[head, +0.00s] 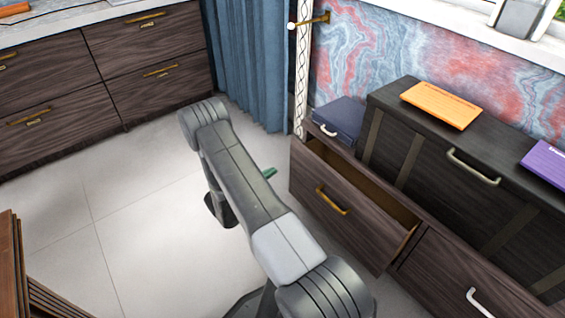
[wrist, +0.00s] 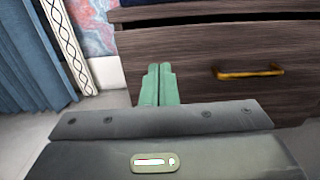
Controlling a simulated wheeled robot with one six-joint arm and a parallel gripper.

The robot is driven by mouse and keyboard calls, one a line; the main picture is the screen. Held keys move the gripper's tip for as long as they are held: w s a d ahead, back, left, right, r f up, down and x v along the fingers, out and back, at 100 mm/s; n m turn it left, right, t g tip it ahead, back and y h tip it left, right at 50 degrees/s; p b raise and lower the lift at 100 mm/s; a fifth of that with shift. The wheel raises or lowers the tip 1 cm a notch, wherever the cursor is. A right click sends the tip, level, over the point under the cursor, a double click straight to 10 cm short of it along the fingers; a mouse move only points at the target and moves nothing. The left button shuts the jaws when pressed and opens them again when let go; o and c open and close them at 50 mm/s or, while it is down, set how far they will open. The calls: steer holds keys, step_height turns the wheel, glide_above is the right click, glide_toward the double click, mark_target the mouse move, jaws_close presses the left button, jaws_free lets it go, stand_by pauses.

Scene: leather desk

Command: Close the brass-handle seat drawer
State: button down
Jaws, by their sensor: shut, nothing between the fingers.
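The brass-handle seat drawer (head: 336,209) is dark wood and stands pulled out of the seat, with its inside showing at the top. Its brass handle (head: 332,201) is on the front face. In the wrist view the drawer front (wrist: 199,65) fills the right side, with the handle (wrist: 248,72) to the right of my fingers. My gripper (wrist: 159,70) is shut and empty, its green fingers together in front of the left part of the drawer front. I cannot tell whether they touch it. In the head view the green fingertip (head: 270,173) shows just left of the drawer.
A neighbouring drawer with a silver handle (head: 478,301) is shut. A blue curtain (head: 246,65) hangs behind.

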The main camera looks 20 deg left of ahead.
steer(key=b, duration=0.3)
glide_toward(305, 153)
steer(key=x, duration=0.5)
steer(key=shift+d, duration=0.2)
steer(key=shift+x, duration=0.8)
steer(key=shift+w+r, duration=0.1)
steer(key=shift+r, duration=0.05)
